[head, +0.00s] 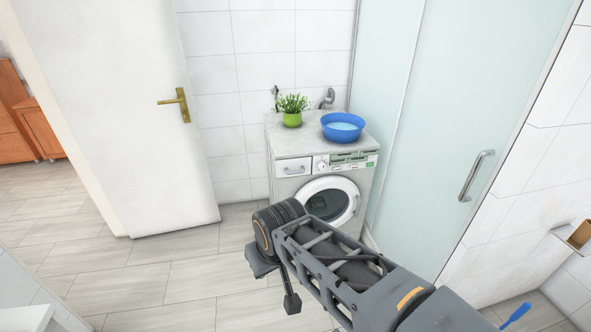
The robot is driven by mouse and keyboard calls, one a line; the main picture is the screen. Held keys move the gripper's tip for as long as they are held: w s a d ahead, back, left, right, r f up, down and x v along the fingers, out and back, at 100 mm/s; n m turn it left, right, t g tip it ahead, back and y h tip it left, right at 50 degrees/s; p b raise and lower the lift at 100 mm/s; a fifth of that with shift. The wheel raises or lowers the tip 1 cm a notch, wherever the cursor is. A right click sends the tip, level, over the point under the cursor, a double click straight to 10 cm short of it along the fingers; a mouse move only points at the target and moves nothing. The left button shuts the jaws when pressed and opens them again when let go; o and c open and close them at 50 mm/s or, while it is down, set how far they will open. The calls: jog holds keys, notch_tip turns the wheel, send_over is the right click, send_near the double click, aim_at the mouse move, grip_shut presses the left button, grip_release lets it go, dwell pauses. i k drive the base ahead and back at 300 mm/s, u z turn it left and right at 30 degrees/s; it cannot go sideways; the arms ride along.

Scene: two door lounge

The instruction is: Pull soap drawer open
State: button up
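My arm reaches in from the lower right, in front of the machine and apart from the drawer.
A blue basin (343,127) of water and a green potted plant (292,109) stand on the machine. The round washer door (331,201) is below, partly behind my arm. A white door (120,110) stands left, a glass shower panel (462,120) right. Floor at left is clear.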

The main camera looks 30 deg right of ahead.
aim_at(296, 167)
jog(key=z, duration=0.25)
jog(key=i, duration=1.4)
jog(key=z, duration=0.15)
